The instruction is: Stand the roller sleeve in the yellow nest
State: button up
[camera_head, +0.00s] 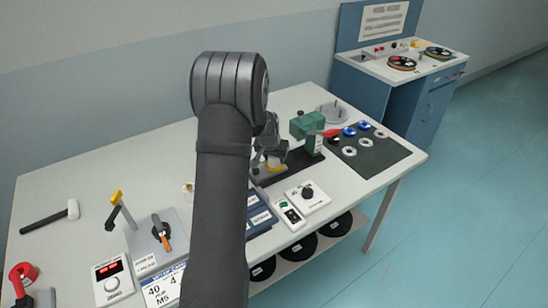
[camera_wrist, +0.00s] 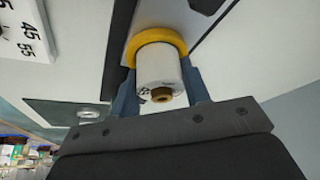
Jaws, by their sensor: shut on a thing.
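The roller sleeve (camera_wrist: 157,64) is a white cylinder with a brown core end facing the wrist camera. My gripper (camera_wrist: 160,78) is shut on it, with one blue-grey finger on each side. The yellow nest (camera_wrist: 156,36) shows as a yellow ring right behind the sleeve's far end. The sleeve lines up with the ring, but I cannot tell how deep it sits in it. In the head view my gripper (camera_head: 268,148) is low over the yellow nest (camera_head: 273,164) on its dark base. My arm hides much of this spot, and the sleeve is not clear there.
A green clamp-like fixture (camera_head: 306,127) with a red handle stands just right of the nest. A dark mat (camera_head: 372,155) with several rings and blue parts lies farther right. A white dial box (camera_head: 308,196) is in front. A hammer (camera_head: 50,217) lies at the left.

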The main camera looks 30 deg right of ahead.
jog(key=shift+s+a+f, duration=0.1)
jog(key=shift+a+f, duration=0.05)
jog(key=shift+f, duration=0.2)
jog(key=o, duration=0.9)
jog(key=shift+a+f, duration=0.1)
jog(key=shift+f, duration=0.05)
jog(key=shift+o, duration=0.9)
jog(key=shift+s+r, duration=0.1)
jog(key=shift+r, duration=0.2)
jog(key=v, duration=1.7)
jog(key=shift+d+r, duration=0.2)
jog(key=shift+r, duration=0.15)
jog(key=x, duration=1.7)
jog(key=shift+a, duration=0.1)
jog(key=shift+o, duration=0.2)
